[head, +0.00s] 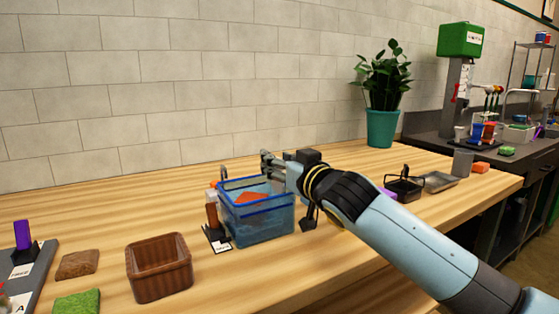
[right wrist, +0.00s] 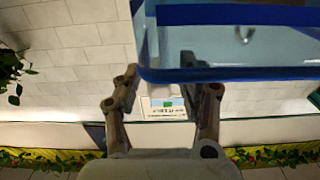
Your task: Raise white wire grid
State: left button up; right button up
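I cannot make out a white wire grid for certain in either view. A clear blue tub (head: 263,226) with a blue rim stands on the wooden table, with something orange (head: 252,199) inside. A small grey hook (head: 224,174) rises at its back left corner. My right gripper (head: 267,164) is at the tub's back rim, above it. In the right wrist view the tub's blue rim (right wrist: 235,74) crosses the top. The fingers of my right gripper (right wrist: 168,90) are apart there, with a small white piece with a green patch (right wrist: 168,104) seen between them. My left gripper is out of view.
A brown basket (head: 160,272) stands left of the tub, beside brown (head: 77,264) and green (head: 78,301) pads. An orange-brown bottle (head: 212,212) stands close to the tub's left side. A black wire basket (head: 404,187) and plant pot (head: 381,128) are at right.

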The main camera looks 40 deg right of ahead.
grip_shut()
notch_tip(320, 180, up, 8)
jog(key=p, duration=0.7)
jog(key=shift+r, duration=0.2)
jog(key=shift+w, duration=0.1)
grip_release()
jog(key=shift+o, duration=0.7)
jog(key=shift+f, duration=0.2)
